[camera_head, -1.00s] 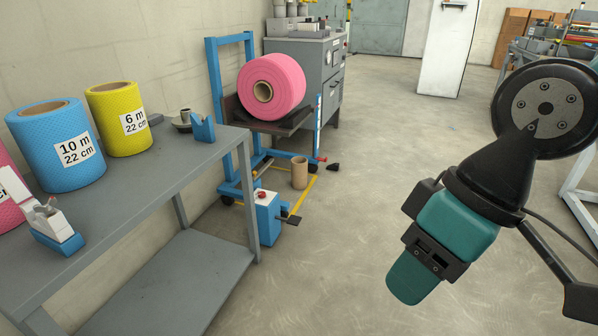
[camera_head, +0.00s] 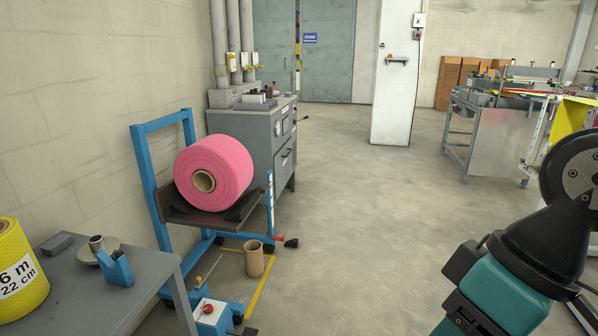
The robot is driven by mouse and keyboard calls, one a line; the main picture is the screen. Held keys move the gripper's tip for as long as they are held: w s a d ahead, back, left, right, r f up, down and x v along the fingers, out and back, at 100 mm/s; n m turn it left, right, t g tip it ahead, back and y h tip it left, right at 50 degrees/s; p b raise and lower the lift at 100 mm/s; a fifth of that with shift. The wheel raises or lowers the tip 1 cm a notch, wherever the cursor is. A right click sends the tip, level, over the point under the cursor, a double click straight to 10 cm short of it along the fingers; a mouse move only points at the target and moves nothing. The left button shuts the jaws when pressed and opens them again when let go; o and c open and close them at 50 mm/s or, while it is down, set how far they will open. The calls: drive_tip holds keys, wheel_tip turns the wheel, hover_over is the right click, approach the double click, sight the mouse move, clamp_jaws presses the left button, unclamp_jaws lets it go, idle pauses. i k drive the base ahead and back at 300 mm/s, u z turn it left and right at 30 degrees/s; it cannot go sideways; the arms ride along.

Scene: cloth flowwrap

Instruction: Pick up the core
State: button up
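The core, a plain brown cardboard tube (camera_head: 255,260), stands upright on the floor in the middle left of the head view. It is just right of the blue stand's base, by a yellow floor line. Its top end is open. My arm's teal and black end, with my gripper (camera_head: 466,318), is at the lower right, well apart from the tube. The lower frame edge cuts it off and no fingertips show clearly, so I cannot tell whether it is open or shut. Nothing held is visible.
A pink roll (camera_head: 214,173) with a cardboard centre rests on a blue wheeled stand (camera_head: 144,181). A blue pedal unit (camera_head: 210,317) is in front of the tube. A grey table (camera_head: 92,290) carries a yellow roll (camera_head: 18,272). The floor right of the tube is clear.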

sight(253, 254)
drive_tip(key=z, duration=0.4)
drive_tip(key=i, duration=2.05)
drive_tip(key=u, duration=0.45)
drive_tip(key=i, duration=1.9)
drive_tip(key=u, duration=0.75)
drive_tip(key=i, duration=0.2)
drive_tip(key=u, duration=0.15)
